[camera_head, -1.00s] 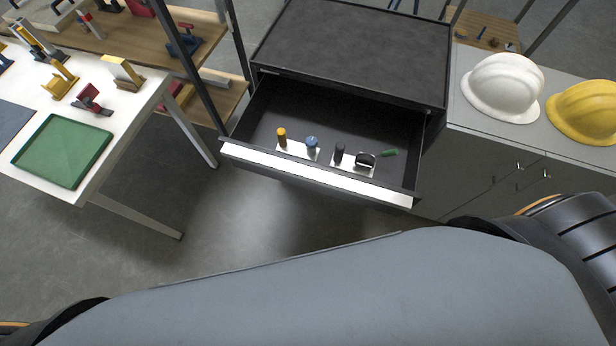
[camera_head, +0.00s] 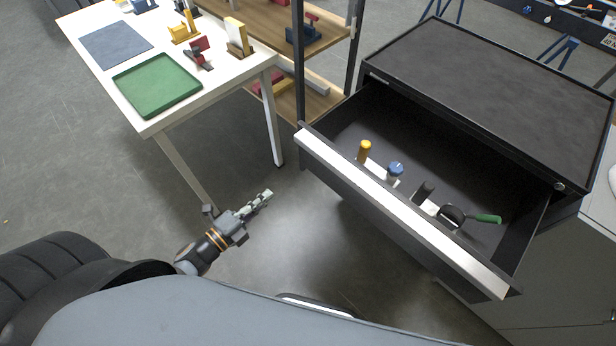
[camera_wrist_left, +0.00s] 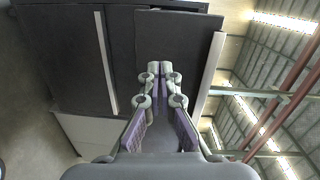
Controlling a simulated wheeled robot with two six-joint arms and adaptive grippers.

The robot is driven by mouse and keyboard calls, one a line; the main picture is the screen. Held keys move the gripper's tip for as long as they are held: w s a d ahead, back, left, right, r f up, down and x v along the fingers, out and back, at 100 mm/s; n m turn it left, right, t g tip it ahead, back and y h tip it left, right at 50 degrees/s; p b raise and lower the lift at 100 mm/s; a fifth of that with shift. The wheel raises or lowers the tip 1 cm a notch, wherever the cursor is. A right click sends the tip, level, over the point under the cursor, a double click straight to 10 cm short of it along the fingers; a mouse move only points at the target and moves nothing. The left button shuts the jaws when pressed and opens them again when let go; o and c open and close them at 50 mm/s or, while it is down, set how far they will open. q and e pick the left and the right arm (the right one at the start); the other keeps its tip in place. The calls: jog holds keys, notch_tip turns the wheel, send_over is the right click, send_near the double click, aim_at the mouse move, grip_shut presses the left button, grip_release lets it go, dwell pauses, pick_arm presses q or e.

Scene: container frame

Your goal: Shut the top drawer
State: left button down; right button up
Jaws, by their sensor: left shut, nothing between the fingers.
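The top drawer (camera_head: 338,166) of the black cabinet (camera_head: 490,88) stands pulled well out in the head view, with a pale strip along its front edge. It holds a yellow-handled tool (camera_head: 364,150), a blue-topped item (camera_head: 395,169), a dark cylinder (camera_head: 423,192) and a green-handled tool (camera_head: 487,218). My left gripper (camera_head: 266,196) is shut and empty, left of the drawer front and apart from it. In the left wrist view the shut left gripper (camera_wrist_left: 166,68) points toward the dark cabinet fronts, with a pale strip (camera_wrist_left: 211,72) at its right. My right gripper is out of view.
A white table (camera_head: 208,95) with a green tray (camera_head: 157,84) stands at the left. A shelf rack (camera_head: 326,38) stands behind, between table and cabinet. The floor (camera_head: 290,240) in front of the drawer is clear.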

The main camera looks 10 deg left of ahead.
pick_arm(q)
jog(key=w+d+r+m+h+p, duration=0.1)
jog(key=w+d+r+p, duration=0.1)
jog(key=w+d, duration=0.6)
jog(key=w+p, duration=0.1)
jog(key=w, duration=0.2)
jog(key=shift+w+d+r+m, duration=0.2)
jog(key=shift+w+d+m, duration=0.1)
jog(key=shift+w+d, duration=0.1)
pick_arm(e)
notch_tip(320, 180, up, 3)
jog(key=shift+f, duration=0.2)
